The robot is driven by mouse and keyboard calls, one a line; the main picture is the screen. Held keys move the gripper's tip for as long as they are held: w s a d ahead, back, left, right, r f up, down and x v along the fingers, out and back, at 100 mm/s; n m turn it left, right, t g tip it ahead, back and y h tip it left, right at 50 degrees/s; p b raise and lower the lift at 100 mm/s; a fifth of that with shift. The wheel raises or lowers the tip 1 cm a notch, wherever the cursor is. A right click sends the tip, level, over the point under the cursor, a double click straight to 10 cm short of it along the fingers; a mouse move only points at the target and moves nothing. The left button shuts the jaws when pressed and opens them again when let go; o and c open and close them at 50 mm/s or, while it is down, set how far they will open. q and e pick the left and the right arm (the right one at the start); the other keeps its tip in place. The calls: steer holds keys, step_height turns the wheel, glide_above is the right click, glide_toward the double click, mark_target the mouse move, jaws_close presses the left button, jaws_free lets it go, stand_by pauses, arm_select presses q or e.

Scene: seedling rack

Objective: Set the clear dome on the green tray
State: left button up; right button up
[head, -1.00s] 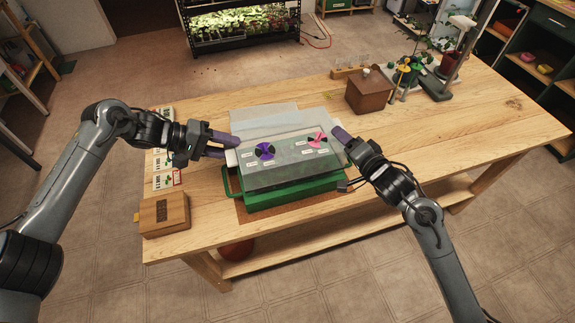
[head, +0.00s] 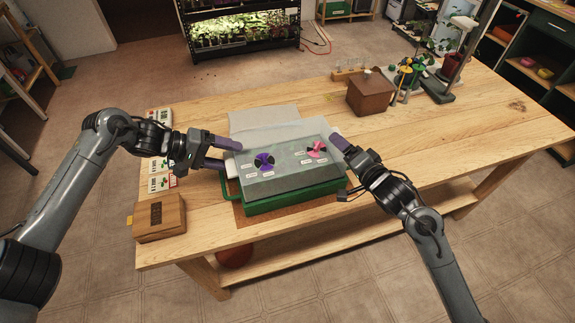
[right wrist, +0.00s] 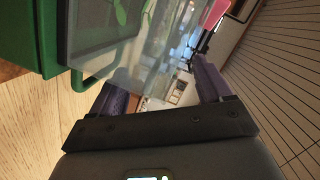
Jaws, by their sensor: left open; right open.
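The clear dome (head: 290,172), with a purple vent disc (head: 264,162) and a pink vent disc (head: 316,148), sits on the green tray (head: 295,203). Its edges look roughly lined up with the tray; I cannot tell whether it is flush all round. My left gripper (head: 229,155) is open at the dome's left end, fingers spread. My right gripper (head: 343,163) is open at the right end; its lower finger is mostly hidden in the head view. In the right wrist view, the purple fingers (right wrist: 160,92) stand apart near the dome (right wrist: 125,40), beside the tray (right wrist: 32,38).
A wooden box (head: 160,217) and seed packets (head: 160,165) lie at the left. A brown box (head: 370,93) and potted plant (head: 449,62) stand at the back right. Pale sheets (head: 262,119) lie behind the tray. The table's right side (head: 480,130) is clear.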

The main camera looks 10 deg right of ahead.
steer(key=shift+s+d, duration=0.1)
steer(key=shift+s, duration=0.05)
arm_select(q)
steer(key=v, duration=1.2)
arm_select(e)
steer(key=v, duration=1.1)
steer(key=shift+s, duration=0.35)
steer(key=shift+r, duration=0.1)
